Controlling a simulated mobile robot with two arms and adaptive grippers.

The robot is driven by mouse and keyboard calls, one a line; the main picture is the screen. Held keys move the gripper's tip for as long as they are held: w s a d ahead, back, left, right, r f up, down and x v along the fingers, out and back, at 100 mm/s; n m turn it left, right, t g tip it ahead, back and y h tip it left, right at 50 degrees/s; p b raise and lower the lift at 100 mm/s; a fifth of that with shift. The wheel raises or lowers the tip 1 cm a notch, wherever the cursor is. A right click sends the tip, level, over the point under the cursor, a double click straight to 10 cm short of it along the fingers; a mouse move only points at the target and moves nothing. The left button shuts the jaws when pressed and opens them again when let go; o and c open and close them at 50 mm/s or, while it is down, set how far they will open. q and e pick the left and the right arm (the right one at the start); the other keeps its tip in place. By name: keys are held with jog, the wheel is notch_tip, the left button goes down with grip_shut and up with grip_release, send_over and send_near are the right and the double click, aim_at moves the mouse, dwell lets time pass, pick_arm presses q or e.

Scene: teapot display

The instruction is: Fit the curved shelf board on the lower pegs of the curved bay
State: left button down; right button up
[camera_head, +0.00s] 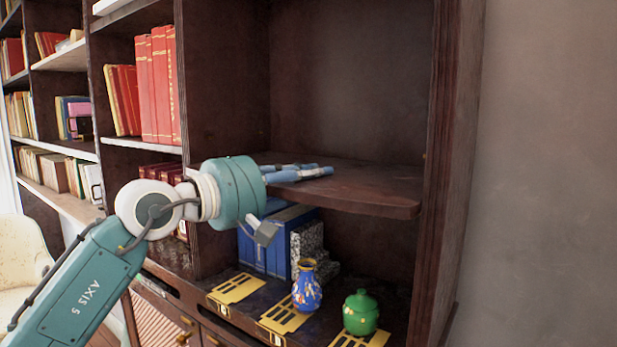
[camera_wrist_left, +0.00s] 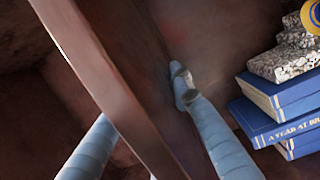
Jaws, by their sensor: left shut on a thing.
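The dark wooden curved shelf board (camera_head: 375,193) lies about level across the curved bay (camera_head: 345,75), with its rounded front edge towards me. My left gripper (camera_head: 300,185) is shut on the board near its left front part, with blue fingers above it and a part of the gripper below. In the left wrist view the board (camera_wrist_left: 125,90) runs between the blue fingers (camera_wrist_left: 150,130). I cannot tell whether the board rests on the lower pegs; they are hidden or too small to make out. My right gripper is not in view.
Below the board stand blue books (camera_head: 262,250) and a speckled grey block (camera_head: 308,240). A blue patterned vase (camera_head: 307,290) and a green lidded jar (camera_head: 360,314) stand near yellow plates (camera_head: 237,289) on the lower ledge. Bookshelves fill the left; the bay's right post (camera_head: 440,170) is close to the board.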

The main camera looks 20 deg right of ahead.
pick_arm(q)
jog(key=shift+w+d+r, duration=0.25)
jog(key=shift+d, duration=0.1)
jog(key=c, duration=1.5)
grip_release()
jog(key=shift+o, duration=0.3)
jog(key=shift+s, duration=0.1)
jog(key=shift+f, duration=0.35)
jog(key=shift+a, duration=0.4)
jog(key=v, duration=1.1)
jog(key=shift+s+r, duration=0.15)
jog(key=shift+r, duration=0.05)
jog(key=shift+a, duration=0.1)
